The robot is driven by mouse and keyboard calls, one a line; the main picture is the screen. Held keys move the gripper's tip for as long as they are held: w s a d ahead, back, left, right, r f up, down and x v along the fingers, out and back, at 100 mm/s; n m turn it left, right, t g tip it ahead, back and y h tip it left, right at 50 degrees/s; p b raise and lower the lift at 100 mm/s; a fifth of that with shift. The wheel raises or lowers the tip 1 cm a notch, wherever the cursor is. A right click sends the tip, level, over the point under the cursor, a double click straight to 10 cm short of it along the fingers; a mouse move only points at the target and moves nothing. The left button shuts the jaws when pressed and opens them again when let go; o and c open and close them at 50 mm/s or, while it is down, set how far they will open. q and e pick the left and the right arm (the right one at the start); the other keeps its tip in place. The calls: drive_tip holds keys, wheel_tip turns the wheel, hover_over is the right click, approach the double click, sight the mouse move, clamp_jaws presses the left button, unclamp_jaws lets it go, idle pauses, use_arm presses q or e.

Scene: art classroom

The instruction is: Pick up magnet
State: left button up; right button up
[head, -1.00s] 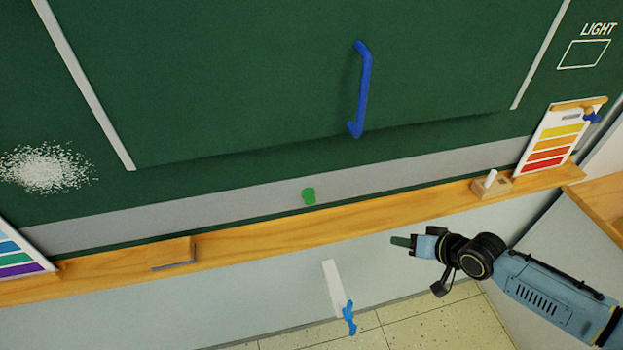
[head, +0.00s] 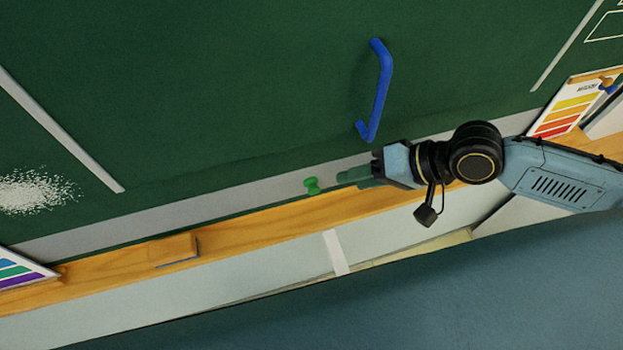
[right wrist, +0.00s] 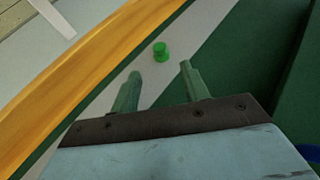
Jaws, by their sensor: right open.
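The magnet (head: 311,185) is a small green knob on the grey strip along the bottom of the green board. It also shows in the right wrist view (right wrist: 160,51), ahead of the fingertips and roughly between their lines. My right gripper (head: 345,177) comes in from the right in the head view, its tips just short of the magnet. In the right wrist view (right wrist: 160,72) its two green fingers are apart with nothing between them. My left gripper is not in view.
A wooden ledge (head: 236,234) runs below the strip and holds an eraser (head: 172,249). A blue handle (head: 381,95) stands out from the green board (head: 230,90) above my right gripper. Colour charts (head: 565,106) stand at both ends of the ledge.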

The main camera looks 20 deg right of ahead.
sight(317, 187)
drive_tip(key=x, duration=0.8)
drive_tip(key=shift+w+a+f+p, duration=0.1)
drive_tip(key=shift+w+a+p, duration=0.1)
drive_tip(key=shift+w+p, duration=0.2)
drive_tip(key=shift+w+a+f, duration=0.1)
drive_tip(key=shift+a+f, duration=0.2)
drive_tip(key=shift+f, duration=0.05)
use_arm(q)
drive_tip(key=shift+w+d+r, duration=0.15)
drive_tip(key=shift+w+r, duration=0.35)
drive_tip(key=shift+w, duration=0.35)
use_arm(e)
drive_tip(key=c, duration=0.7)
